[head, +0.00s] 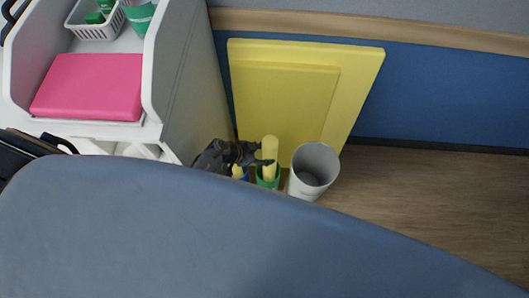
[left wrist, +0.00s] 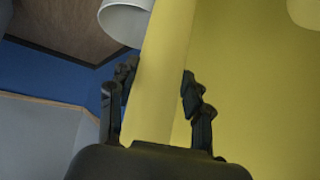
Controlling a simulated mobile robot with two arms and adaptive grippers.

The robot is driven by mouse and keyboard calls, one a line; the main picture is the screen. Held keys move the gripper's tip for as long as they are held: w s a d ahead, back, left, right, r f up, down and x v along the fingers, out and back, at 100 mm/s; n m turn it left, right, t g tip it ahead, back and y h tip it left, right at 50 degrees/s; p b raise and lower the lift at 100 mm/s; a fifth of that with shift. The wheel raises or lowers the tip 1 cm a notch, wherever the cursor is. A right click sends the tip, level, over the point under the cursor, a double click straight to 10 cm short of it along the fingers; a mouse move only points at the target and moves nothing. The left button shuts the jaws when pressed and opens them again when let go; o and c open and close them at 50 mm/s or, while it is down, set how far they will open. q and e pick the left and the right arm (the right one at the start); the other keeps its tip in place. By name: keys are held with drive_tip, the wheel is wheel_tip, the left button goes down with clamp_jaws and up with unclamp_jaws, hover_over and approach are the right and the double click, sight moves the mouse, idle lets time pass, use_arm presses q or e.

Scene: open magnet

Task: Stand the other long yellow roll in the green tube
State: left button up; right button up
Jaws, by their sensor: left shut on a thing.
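A long yellow roll (head: 270,147) stands upright at the green tube (head: 268,184). Its lower end shows within the tube's mouth; how deep it reaches is hidden. My left gripper (head: 258,157) comes in from the left and is shut on this roll. In the left wrist view the roll (left wrist: 165,50) runs up between the two dark fingers of the gripper (left wrist: 157,82). Another yellow piece (head: 237,171) shows low beside the green tube, at a blue holder (head: 245,175) partly hidden by my gripper. My right gripper is not in view.
A white bin (head: 314,168) stands right of the green tube. Large yellow panels (head: 290,95) lean on the blue wall behind. A white cabinet (head: 185,75) with a pink box (head: 90,86) is at left. A large blue-grey surface (head: 200,235) hides the foreground. Floor at right is clear.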

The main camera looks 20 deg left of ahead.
sight(266, 142)
use_arm(q)
drive_tip(key=shift+f, duration=0.2)
drive_tip(key=o, duration=1.3)
drive_tip(key=shift+r, duration=5)
